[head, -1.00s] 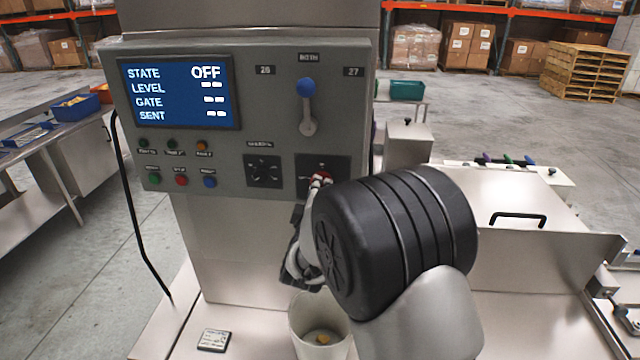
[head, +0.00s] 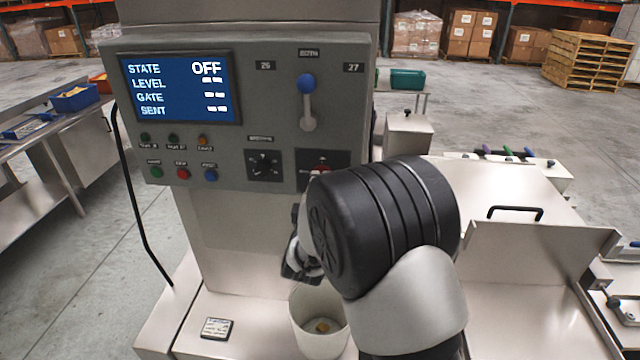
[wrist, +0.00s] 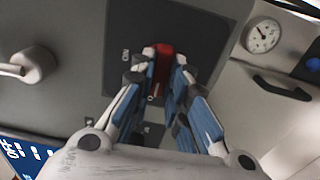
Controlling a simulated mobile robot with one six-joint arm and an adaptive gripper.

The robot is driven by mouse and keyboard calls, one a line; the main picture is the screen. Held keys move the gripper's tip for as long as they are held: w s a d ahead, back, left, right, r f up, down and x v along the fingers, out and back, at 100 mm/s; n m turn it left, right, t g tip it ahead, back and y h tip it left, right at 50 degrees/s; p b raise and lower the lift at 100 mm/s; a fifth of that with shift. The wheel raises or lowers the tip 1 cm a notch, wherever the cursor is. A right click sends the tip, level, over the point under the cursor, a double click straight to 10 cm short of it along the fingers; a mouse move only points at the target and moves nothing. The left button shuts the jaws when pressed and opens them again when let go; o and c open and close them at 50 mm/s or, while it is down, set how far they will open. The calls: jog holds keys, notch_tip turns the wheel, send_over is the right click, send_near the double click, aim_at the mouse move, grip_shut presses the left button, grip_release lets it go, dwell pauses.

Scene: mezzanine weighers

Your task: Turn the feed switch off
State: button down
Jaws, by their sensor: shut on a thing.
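The feed switch is a red rotary handle on a dark square plate. In the wrist view the red handle (wrist: 162,62) shows between my fingertips, and the plate's "ON" mark is to its left. In the head view a bit of red (head: 320,168) shows above my wrist; the rest is hidden behind my arm. My gripper (wrist: 160,80) is shut on the red handle, with blue-padded fingers on both sides of it. The display (head: 180,90) on the grey control panel reads STATE OFF, with dashes for level, gate and sent.
A blue-knobbed lever (head: 307,100) stands above the switch, and a dark selector dial (head: 264,166) is to its left. A white bucket (head: 318,335) stands on the steel ledge below my gripper. A small card (head: 216,328) lies left of it.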

jog(key=c, duration=1.6)
grip_release()
jog(key=shift+o, duration=0.2)
jog(key=s, duration=1.2)
jog(key=shift+a, duration=0.2)
